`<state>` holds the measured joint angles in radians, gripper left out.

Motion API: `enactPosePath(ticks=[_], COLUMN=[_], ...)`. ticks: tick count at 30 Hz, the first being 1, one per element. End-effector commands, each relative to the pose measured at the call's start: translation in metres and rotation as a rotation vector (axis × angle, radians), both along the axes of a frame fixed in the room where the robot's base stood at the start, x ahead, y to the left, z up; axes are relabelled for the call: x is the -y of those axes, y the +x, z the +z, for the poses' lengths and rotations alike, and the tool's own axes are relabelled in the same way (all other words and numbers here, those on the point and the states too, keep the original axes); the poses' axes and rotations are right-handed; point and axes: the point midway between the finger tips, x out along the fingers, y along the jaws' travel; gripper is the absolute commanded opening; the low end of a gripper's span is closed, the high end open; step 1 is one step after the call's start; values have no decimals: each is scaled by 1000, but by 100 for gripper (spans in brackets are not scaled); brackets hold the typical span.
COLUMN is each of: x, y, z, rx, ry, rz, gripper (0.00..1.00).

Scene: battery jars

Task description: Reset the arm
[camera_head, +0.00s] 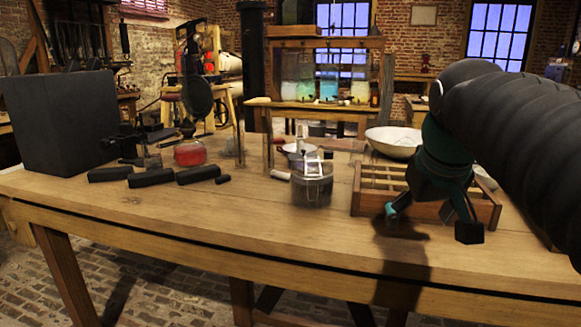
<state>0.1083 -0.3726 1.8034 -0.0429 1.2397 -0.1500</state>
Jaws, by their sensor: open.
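My gripper (432,217) hangs from my arm at the right side of the head view, its dark fingers spread apart with nothing between them. It is in front of a wooden divided tray (358,200) on the table and hides part of it. Whether the fingers touch the tray cannot be told. A glass jar (312,190) with metal parts on top stands upright on the table, left of the tray and apart from my gripper.
The wooden table (200,222) has clear room along its front. Black bars (152,178), a red-filled flask (190,153) and a large dark block (62,120) are at left. A white bowl (393,140) sits behind the tray. Jars of coloured liquid (328,88) stand in a wooden frame behind.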

Motion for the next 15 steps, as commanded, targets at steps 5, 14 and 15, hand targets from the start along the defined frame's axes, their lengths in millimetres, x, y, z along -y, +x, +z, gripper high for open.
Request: enactPosePath(ticks=[5, 14, 15], x=[-22, -44, -45], y=[-46, -107, -112], z=[-65, -164, -172], rx=[12, 28, 30], ry=[38, 95, 100], rz=[0, -12, -14], gripper=[82, 82, 82])
